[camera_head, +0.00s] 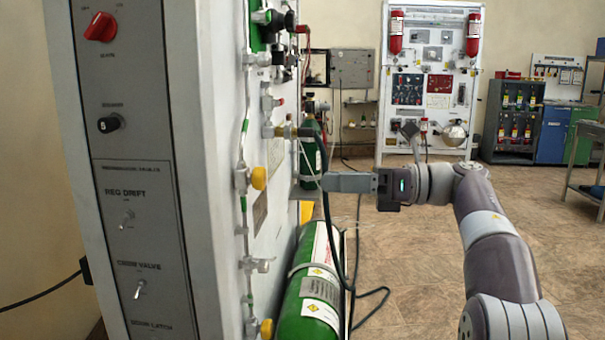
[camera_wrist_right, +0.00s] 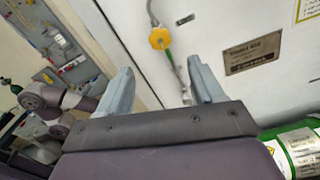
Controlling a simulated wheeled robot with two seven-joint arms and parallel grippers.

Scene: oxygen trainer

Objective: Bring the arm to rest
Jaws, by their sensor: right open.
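My right arm (camera_head: 487,215) reaches in from the lower right in the head view. My right gripper (camera_head: 326,182) points left at the trainer panel (camera_head: 212,140), near a yellow knob (camera_head: 259,178). In the wrist view the right gripper's (camera_wrist_right: 160,68) two grey fingers are spread apart with nothing held between them. The yellow knob (camera_wrist_right: 160,38) shows beyond the fingers on the white panel face, apart from them. I cannot tell the exact gap between the fingertips and the panel. My left gripper is not in view.
A white board with red cylinders (camera_head: 427,75) stands at the back. A grey cabinet (camera_head: 513,120) stands at the back right. The floor (camera_head: 410,260) around the arm is clear.

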